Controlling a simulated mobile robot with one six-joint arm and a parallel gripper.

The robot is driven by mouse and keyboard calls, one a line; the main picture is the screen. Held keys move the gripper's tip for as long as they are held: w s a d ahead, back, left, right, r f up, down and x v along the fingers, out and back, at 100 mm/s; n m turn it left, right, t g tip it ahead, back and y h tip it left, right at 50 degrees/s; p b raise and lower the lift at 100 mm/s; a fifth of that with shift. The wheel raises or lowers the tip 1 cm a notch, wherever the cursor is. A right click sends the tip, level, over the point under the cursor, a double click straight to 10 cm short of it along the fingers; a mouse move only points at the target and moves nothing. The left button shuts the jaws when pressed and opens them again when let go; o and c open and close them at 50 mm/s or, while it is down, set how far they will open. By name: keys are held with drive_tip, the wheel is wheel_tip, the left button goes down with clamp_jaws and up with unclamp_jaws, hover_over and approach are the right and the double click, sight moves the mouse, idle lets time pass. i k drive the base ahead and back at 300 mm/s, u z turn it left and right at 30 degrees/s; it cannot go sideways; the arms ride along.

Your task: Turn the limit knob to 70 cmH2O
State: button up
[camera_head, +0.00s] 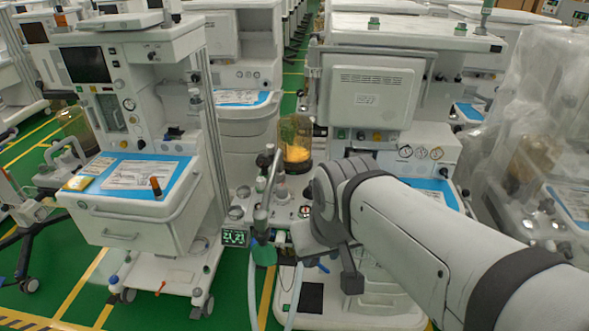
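I cannot make out the limit knob for sure. A breathing-circuit block (290,207) with small knobs, ports and a bag arm stands in the middle, on the front of the central cart. My arm reaches in from the lower right, and its wrist covers the right part of this block. At the wrist's end a dark part, likely my gripper (350,270), hangs beside the block; its fingertips do not show clearly. I cannot see whether it touches any knob. A small display (234,237) with lit green digits sits at the block's left.
A clear canister with yellow granules (297,153) stands above the block. A green connector (263,253) with pale hoses hangs at its front. A cart with a blue-topped drawer (140,192) stands left; a plastic-wrapped cart (540,150) stands right. Green floor (235,290) shows between carts.

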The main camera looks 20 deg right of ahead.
sight(282, 189)
drive_tip(key=z, duration=0.1)
drive_tip(key=i, duration=1)
